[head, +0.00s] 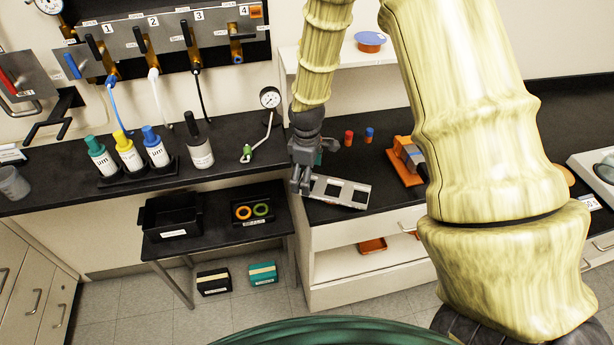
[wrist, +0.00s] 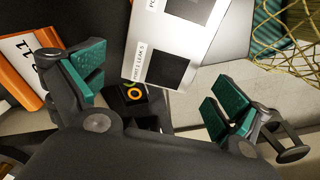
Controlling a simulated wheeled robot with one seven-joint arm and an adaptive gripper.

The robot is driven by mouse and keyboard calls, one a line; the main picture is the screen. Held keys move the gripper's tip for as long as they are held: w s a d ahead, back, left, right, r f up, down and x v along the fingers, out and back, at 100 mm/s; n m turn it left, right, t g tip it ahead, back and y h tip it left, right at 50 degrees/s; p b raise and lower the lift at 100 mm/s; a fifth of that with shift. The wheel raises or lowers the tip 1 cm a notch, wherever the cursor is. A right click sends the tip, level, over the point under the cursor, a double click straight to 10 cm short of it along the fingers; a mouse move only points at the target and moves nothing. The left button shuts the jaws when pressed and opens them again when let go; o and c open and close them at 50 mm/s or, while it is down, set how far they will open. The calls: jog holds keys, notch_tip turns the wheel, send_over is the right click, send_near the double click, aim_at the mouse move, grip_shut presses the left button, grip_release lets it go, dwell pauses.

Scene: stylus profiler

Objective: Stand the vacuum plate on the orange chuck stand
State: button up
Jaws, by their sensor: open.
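A silver plate with square dark windows, which looks like the vacuum plate (head: 340,191), lies near the left end of the right-hand black counter. In the wrist view the plate (wrist: 198,38) carries white labels, one reading like "leaks", and extends out of the top. My gripper (head: 301,186) is at the plate's left end in the head view. In the wrist view its teal-padded fingers (wrist: 158,92) are spread apart, with the plate's near end beyond them; contact cannot be told.
A pressure gauge (head: 270,97) and bottles (head: 130,152) are on the left counter. A lower table holds a black bin (head: 172,218) and a tray with rings (head: 254,212).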

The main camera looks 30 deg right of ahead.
jog(key=shift+r+p, duration=1.6)
jog(key=shift+r, duration=0.85)
notch_tip(320, 180, up, 12)
